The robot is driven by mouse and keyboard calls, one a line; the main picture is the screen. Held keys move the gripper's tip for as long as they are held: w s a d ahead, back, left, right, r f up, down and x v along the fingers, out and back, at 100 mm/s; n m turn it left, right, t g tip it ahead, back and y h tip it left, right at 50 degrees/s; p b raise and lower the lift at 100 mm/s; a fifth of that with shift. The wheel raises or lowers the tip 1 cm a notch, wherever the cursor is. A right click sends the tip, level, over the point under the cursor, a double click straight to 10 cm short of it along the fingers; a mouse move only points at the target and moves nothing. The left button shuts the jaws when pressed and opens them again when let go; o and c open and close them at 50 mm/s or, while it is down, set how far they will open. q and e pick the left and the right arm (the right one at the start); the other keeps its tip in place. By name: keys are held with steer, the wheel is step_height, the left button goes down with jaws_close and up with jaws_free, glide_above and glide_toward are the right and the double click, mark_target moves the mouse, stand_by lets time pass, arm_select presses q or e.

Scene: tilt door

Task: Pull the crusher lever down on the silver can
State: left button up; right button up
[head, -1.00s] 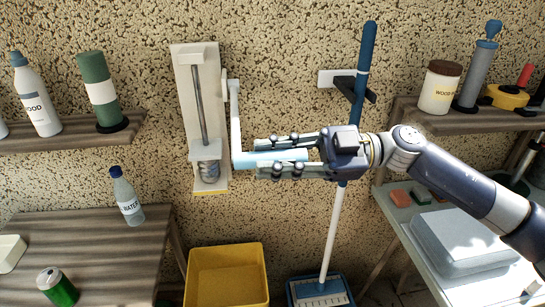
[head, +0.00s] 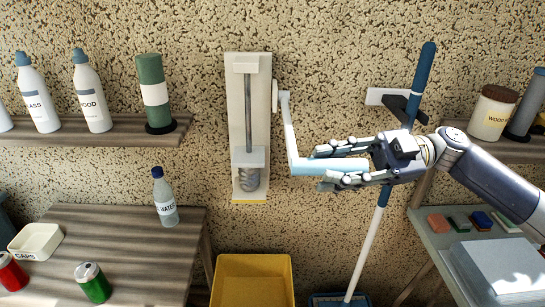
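The can crusher's white back plate (head: 249,85) is fixed upright on the wall. The silver can (head: 249,180) sits at its bottom under the press block (head: 248,157) and looks short and wrinkled. The white lever arm (head: 288,125) hangs down on the right of the plate, and its light blue handle (head: 308,166) sticks out to the right at about the block's height. My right gripper (head: 317,169) has one finger above and one below the handle. The fingers look spread a little apart from it, and the palm side of the handle is hidden. My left gripper is out of view.
A yellow bin (head: 252,262) stands below the crusher. A wooden table (head: 130,240) on the left holds a water bottle (head: 165,200) and cans. Shelves with bottles and jars flank the wall.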

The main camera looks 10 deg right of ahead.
steer(key=shift+w+d+r+t, duration=0.15)
steer(key=shift+w+d+t, duration=0.15)
steer(key=shift+w+d, duration=0.3)
steer(key=shift+m, duration=0.3)
steer(key=d, duration=0.2)
steer(key=w+d+f, duration=0.1)
steer(key=d, duration=0.1)
steer(key=shift+d, duration=0.6)
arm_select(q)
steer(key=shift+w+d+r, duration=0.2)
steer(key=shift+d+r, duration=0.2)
arm_select(e)
glide_toward(364, 161)
steer(key=shift+w+d+f, duration=0.3)
steer(key=shift+f, duration=0.3)
steer(key=shift+w+d+f, duration=0.25)
steer(key=shift+f, duration=0.35)
arm_select(q)
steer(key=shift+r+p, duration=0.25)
steer(key=shift+p, duration=0.2)
